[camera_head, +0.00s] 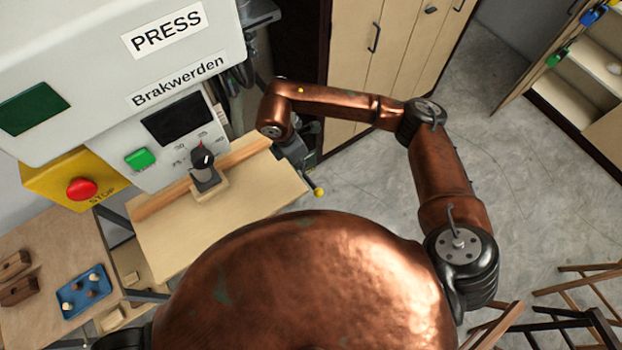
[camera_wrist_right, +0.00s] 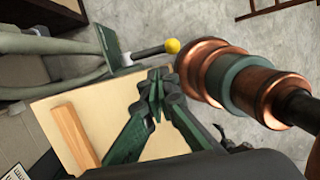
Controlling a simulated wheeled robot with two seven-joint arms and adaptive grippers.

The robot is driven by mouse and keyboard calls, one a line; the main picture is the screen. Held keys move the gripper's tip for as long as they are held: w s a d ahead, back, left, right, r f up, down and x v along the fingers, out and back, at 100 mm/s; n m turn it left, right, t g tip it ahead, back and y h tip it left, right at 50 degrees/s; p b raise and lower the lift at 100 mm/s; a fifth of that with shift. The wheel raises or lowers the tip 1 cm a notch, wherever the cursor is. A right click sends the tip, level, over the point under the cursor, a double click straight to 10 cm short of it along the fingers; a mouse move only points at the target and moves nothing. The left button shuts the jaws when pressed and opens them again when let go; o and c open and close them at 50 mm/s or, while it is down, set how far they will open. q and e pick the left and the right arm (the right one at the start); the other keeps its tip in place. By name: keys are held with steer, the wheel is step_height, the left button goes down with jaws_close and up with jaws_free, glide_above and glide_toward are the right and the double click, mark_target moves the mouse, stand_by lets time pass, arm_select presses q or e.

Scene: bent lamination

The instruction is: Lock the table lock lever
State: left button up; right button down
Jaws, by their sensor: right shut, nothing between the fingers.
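The table lock lever is a thin metal rod with a yellow ball knob (camera_head: 319,191), sticking out past the right side of the wooden press table (camera_head: 275,185). In the right wrist view the lever's yellow knob (camera_wrist_right: 172,46) is just beyond my fingertips, and its rod runs left to a green bracket (camera_wrist_right: 112,47). My right gripper (camera_wrist_right: 157,84) is shut and empty. Its fingertips appear close to the knob, over the table edge; I cannot tell if they touch it. In the head view my right gripper (camera_head: 298,158) is small and dark beside the table. My left gripper is out of view.
The press (camera_head: 110,60) stands at the left, with a red stop button (camera_head: 82,188). A wooden strip (camera_head: 235,164) and a dark clamp-like piece (camera_head: 206,172) lie on the table. A blue tray (camera_head: 84,290) is on a bench at lower left.

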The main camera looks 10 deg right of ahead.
steer(key=p, duration=0.4)
glide_toward(314, 186)
steer(key=x, duration=0.5)
steer(key=shift+s+d, duration=0.1)
steer(key=shift+x, duration=0.85)
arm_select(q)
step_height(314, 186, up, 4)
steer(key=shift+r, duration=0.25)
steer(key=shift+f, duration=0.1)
arm_select(e)
steer(key=shift+f, duration=0.1)
